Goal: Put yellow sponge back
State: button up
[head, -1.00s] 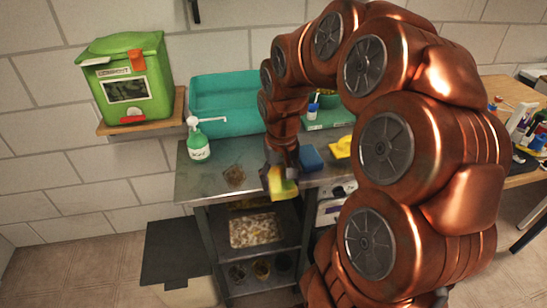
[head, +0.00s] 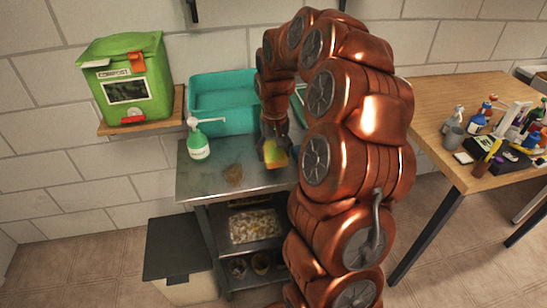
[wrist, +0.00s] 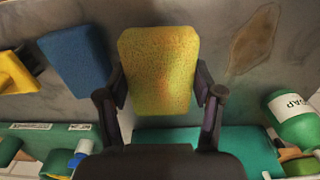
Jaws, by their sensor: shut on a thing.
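The yellow sponge (wrist: 158,68) is between the two fingers of my gripper (wrist: 160,95) in the wrist view, and the fingers are shut on its sides. In the head view the sponge (head: 275,155) hangs under my gripper (head: 272,142), over the steel table near its back and right part. A blue sponge (wrist: 75,60) lies on the table beside it in the wrist view. My arm hides the blue sponge in the head view.
The steel table (head: 205,180) has a brown stain (head: 233,175). A green soap bottle (head: 198,145) stands at its back left. A teal basin (head: 225,92) is behind. A yellow object (wrist: 14,75) lies beyond the blue sponge. A wooden table (head: 440,100) with bottles stands right.

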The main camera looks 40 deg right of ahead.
aim_at(274, 158)
jog(key=shift+w+d+f, duration=0.1)
jog(key=shift+w+d, duration=0.1)
jog(key=shift+w, duration=0.15)
jog(key=shift+f+p, duration=0.7)
jog(key=shift+f, duration=0.95)
jog(key=shift+f, duration=0.15)
jog(key=o, duration=1.1)
